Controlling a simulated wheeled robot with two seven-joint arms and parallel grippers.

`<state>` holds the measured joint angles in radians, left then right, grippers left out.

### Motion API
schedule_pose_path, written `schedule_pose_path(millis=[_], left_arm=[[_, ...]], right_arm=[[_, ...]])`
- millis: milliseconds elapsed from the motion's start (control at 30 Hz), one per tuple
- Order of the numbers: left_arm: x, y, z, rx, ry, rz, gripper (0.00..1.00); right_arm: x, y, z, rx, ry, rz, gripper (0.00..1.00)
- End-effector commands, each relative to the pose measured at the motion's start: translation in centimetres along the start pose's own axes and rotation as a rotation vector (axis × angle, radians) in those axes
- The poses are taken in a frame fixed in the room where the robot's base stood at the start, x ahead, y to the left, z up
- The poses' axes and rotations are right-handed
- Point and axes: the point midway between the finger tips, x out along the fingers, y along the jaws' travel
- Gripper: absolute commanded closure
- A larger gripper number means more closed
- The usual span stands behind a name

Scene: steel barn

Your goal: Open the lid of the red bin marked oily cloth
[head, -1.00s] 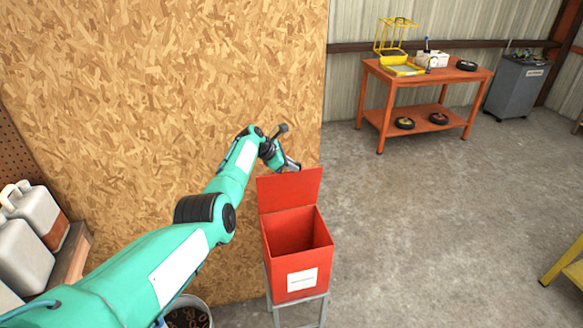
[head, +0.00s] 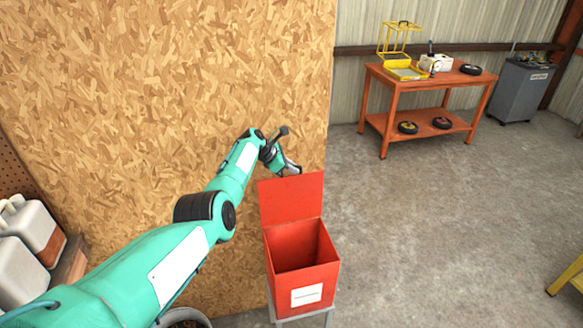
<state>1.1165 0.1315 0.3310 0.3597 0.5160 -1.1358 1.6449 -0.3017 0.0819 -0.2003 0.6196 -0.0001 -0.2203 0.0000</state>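The red bin (head: 318,277) stands on a grey metal stand in the lower middle of the head view, with a white label (head: 306,295) on its front too small to read. Its red lid (head: 291,200) is raised and stands upright along the back edge, so the bin's inside shows and looks empty. My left arm reaches in from the left, and my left gripper (head: 291,169) is just behind the top edge of the lid. Whether it touches the lid, and whether its fingers are open, I cannot tell. My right gripper is not in view.
A chipboard wall (head: 150,80) rises close behind my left arm. White jugs (head: 35,225) stand on a shelf at the left. An orange workbench (head: 430,82) and a grey cabinet (head: 520,92) stand at the back right. The concrete floor (head: 440,220) right of the bin is clear.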

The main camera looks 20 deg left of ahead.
Motion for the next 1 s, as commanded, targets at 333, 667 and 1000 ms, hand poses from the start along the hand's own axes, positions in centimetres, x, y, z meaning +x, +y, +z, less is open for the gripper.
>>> schedule_pose_path(millis=[333, 667, 1000], left_arm=[[0.0, 0.0, 0.0, -0.001, 0.0, -0.001, 0.68], [-1.7, 0.1, 0.1, 0.0, -0.001, 0.002, 0.68], [-5.5, 0.0, -0.1, 0.001, 0.0, 0.002, 0.68]], right_arm=[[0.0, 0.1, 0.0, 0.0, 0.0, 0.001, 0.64], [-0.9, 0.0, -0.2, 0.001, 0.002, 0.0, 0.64], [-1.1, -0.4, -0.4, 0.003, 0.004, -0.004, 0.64]])
